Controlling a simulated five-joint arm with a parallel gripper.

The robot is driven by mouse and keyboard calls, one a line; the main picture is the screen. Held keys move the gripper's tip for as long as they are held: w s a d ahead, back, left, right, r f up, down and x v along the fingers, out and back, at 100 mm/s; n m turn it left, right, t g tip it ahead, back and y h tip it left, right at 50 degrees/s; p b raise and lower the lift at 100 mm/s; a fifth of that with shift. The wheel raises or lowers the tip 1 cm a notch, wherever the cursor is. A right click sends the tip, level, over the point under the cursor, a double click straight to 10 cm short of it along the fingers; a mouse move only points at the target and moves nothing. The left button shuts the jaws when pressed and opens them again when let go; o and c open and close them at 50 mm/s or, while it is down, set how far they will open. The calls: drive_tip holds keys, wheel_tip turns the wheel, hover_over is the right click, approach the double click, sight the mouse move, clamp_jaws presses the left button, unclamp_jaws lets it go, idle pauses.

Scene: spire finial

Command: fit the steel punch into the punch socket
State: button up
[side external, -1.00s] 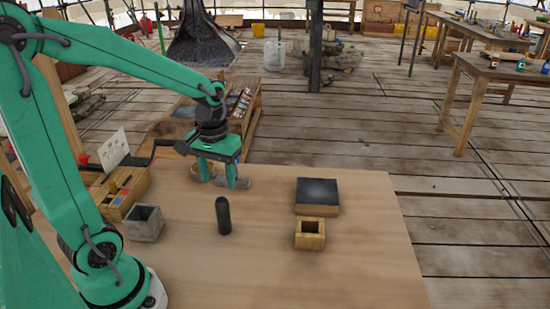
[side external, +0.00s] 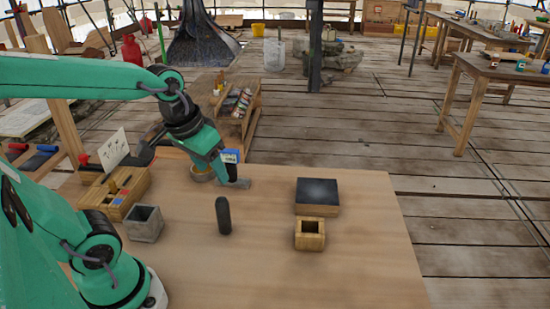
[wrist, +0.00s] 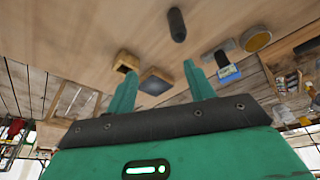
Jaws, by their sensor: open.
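The steel punch appears to be the dark, round-topped cylinder (side external: 223,215) standing upright mid-table; the wrist view also shows it (wrist: 177,24). A wooden block with a square opening (side external: 310,234) sits to its right and also shows in the wrist view (wrist: 126,62). A grey block with a square opening (side external: 145,223) stands to its left. I cannot tell which block is the punch socket. Both openings look empty. My gripper (side external: 226,178) is tilted above the table's far side, behind the punch and apart from it. Its fingers (wrist: 160,78) are spread and empty.
A dark-topped block (side external: 317,196) sits behind the wooden block. A grey piece (side external: 239,184) and a round wooden dish (side external: 202,173) lie near my gripper. A wooden tool box (side external: 116,193) is at the left. The table's front and right are clear.

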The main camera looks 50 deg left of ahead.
drive_tip(key=shift+o, duration=0.5)
drive_tip(key=shift+s+d+r+m+t, duration=0.5)
drive_tip(key=shift+s+r+m, duration=0.1)
drive_tip(key=shift+s, duration=0.1)
drive_tip(key=shift+s+d+r+m+t, duration=0.45)
drive_tip(key=shift+s+r+m+t, duration=0.1)
drive_tip(key=shift+s, duration=0.1)
drive_tip(key=n+g, duration=0.5)
drive_tip(key=n, duration=0.1)
hover_over(223, 212)
drive_tip(key=a, duration=0.1)
wheel_tip(223, 212, down, 11)
drive_tip(key=shift+w+a+f, duration=0.1)
drive_tip(key=shift+a+f, duration=0.05)
drive_tip(key=shift+f, duration=0.05)
drive_tip(key=shift+w+a+f+g, duration=0.1)
drive_tip(key=shift+a+f+g, duration=0.25)
drive_tip(key=shift+f, duration=0.25)
drive_tip(key=shift+d, duration=0.1)
drive_tip(key=shift+f, duration=1.3)
drive_tip(key=shift+f, duration=0.15)
drive_tip(key=shift+w+d+f, duration=0.15)
drive_tip(key=shift+f, duration=2.3)
